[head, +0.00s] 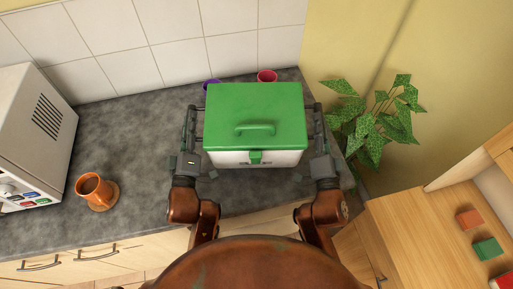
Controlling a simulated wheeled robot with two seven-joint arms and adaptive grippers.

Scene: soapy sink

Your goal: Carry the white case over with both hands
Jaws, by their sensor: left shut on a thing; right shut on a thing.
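The white case (232,158) has a green lid with a green handle on top and a green latch at its front. It is in the middle of the head view, over the grey counter. My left gripper (193,130) is at the case's left side and shut on it. My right gripper (316,128) is at its right side and shut on it. The case looks level. I cannot tell whether its bottom touches the counter. The case's side grips are mostly hidden behind my grippers.
A leafy plant (372,124) is at right, beyond the counter's edge. A wooden surface (425,235) holds coloured blocks.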

